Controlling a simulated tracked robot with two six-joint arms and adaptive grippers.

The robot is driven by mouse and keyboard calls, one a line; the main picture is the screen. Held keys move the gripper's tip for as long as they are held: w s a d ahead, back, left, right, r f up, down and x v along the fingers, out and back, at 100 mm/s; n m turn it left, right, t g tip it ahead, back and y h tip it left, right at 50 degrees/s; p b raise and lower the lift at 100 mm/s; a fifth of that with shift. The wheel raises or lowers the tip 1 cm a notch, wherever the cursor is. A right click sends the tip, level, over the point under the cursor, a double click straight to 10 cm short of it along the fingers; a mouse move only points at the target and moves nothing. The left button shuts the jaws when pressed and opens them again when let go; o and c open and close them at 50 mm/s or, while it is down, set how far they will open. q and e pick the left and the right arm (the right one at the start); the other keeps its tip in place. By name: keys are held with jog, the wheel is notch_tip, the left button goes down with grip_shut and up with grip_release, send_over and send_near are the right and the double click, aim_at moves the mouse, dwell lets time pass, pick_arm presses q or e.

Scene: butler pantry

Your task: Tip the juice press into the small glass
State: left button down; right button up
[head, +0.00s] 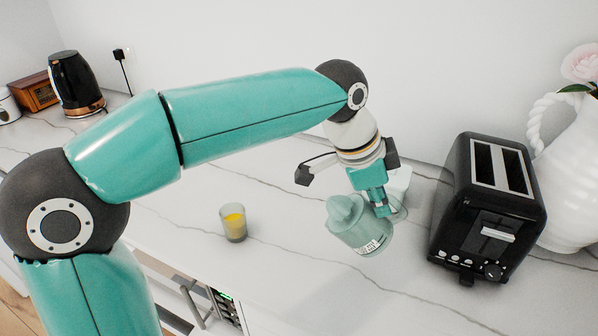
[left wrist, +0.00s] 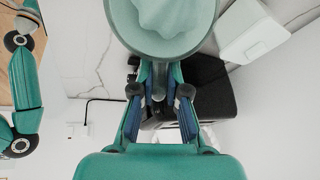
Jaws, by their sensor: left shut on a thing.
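The juice press (head: 347,236) is teal, with a pointed reamer cone on top and a small label low on its side. My left gripper (head: 380,204) is shut on its right side, at the handle. The press seems tilted a little to the left; I cannot tell how far its base is above the counter. In the left wrist view the press (left wrist: 165,42) fills the top centre, just beyond the fingers (left wrist: 160,92). The small glass (head: 234,226) stands upright on the counter, left of the press and apart from it, with yellow-orange juice in it. My right gripper is out of view.
A black toaster (head: 488,210) stands close to the right of the press, with a white vase (head: 575,185) beyond. A pale object (head: 400,180) sits behind the gripper. A kettle (head: 75,84) and a wooden radio (head: 33,92) stand far left. The marble counter around the glass is clear.

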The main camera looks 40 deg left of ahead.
pick_arm(q)
jog(key=s+a+r+m+g+y+p, duration=0.3)
jog(key=s+a+r+m+y+p, duration=0.1)
jog(key=s+a+y+p, duration=0.2)
jog(key=shift+a+r+y+p, duration=0.15)
jog(key=shift+a+y+p, duration=0.25)
jog(key=shift+y, duration=0.5)
jog(key=shift+s, duration=0.15)
